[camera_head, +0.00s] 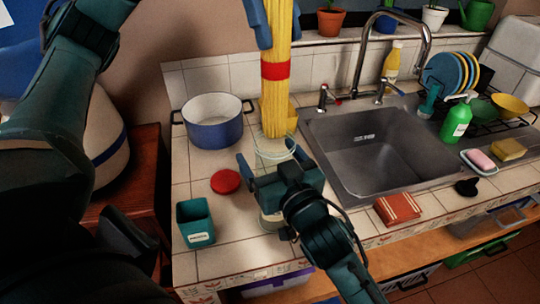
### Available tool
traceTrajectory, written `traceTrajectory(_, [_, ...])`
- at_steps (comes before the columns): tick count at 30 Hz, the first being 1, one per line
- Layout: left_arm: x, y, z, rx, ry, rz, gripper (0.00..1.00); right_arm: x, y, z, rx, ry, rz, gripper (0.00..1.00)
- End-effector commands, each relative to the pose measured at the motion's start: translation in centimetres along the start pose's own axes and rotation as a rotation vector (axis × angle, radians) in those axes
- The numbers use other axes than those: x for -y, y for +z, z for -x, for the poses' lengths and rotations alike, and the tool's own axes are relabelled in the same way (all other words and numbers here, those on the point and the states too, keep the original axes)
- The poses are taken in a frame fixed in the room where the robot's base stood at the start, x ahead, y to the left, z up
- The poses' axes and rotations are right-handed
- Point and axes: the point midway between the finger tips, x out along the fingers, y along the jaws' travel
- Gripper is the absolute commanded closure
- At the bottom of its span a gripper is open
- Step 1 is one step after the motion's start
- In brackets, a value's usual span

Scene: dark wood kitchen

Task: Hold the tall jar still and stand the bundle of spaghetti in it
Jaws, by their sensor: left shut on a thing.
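The bundle of yellow spaghetti (275,105), with a red band around it, hangs upright at the top middle. My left gripper (281,18) is shut on its upper part. The tall clear glass jar (275,154) stands on the counter below it. The bundle's lower end shows at the far side of the jar's rim; I cannot tell if it is inside or behind. My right gripper (273,163) is open at the jar, with a finger on either side and no clear contact. Its body hides most of the jar's middle.
A blue pot (213,130) stands left of the bundle. A red lid (226,181) and a teal box (195,222) are on the tiles left of the jar. The sink (375,150) with its tall tap (427,45) is at right; a red-brown packet (397,208) lies in front.

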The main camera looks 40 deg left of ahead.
Motion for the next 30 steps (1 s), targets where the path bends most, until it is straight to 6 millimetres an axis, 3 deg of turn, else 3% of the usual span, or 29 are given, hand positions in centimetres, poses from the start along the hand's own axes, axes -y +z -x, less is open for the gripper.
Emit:
traceTrajectory(17, [0.00, 0.02, 0.04, 0.001, 0.001, -0.001, 1.00, -0.02, 0.04, 0.04, 0.001, 0.000, 0.000, 0.65])
traceTrajectory(30, [0.00, 0.02, 0.04, 0.001, 0.001, 0.000, 1.00, -0.02, 0.06, 0.04, 0.001, 0.001, 0.000, 0.65])
